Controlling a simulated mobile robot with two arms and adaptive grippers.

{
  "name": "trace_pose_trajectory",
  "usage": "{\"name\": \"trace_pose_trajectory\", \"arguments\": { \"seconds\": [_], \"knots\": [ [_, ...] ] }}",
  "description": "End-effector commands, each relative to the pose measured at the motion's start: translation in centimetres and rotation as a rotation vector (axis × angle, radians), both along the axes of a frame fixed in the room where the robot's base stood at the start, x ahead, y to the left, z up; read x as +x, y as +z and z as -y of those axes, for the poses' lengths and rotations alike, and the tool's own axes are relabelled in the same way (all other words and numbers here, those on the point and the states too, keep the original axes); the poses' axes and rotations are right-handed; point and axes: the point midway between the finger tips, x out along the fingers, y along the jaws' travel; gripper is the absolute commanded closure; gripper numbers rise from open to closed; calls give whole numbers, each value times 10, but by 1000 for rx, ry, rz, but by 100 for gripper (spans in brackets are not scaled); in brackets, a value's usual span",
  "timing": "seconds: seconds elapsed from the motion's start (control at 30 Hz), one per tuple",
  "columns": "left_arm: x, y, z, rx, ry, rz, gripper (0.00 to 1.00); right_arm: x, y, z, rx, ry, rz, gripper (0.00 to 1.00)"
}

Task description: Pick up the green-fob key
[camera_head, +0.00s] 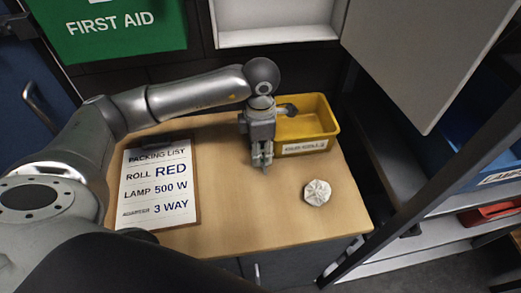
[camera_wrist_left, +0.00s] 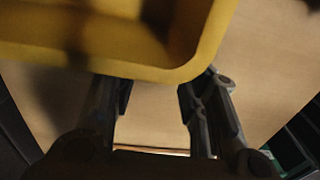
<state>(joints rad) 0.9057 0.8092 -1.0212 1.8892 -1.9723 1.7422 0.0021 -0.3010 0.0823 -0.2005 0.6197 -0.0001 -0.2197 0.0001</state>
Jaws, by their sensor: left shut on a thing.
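No green-fob key can be made out in either view. My left gripper (camera_head: 263,163) points down at the table, beside the front left corner of a yellow bin (camera_head: 318,124). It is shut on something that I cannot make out. In the left wrist view, the two fingers (camera_wrist_left: 158,98) stand apart under the rim of the yellow bin (camera_wrist_left: 150,70). The bin hides part of the fingertips there. My right gripper is not in view.
A clipboard with a packing list (camera_head: 157,187) lies at the left of the wooden table (camera_head: 250,222). The table's front middle is clear. A cabinet door (camera_head: 425,50) overhangs at the upper right.

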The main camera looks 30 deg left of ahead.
Motion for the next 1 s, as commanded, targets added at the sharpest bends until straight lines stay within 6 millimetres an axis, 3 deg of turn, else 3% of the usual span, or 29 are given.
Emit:
{"name": "trace_pose_trajectory", "arguments": {
  "seconds": [0.6, 0.8, 1.0],
  "knots": [
    [4, 129, -1, 0, 3, 16, 91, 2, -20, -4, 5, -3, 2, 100],
    [4, 152, -1, 0, 2, 15, 91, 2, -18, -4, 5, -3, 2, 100],
    [4, 163, -1, 0, 3, 14, 91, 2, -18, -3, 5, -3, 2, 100]
  ]
}}
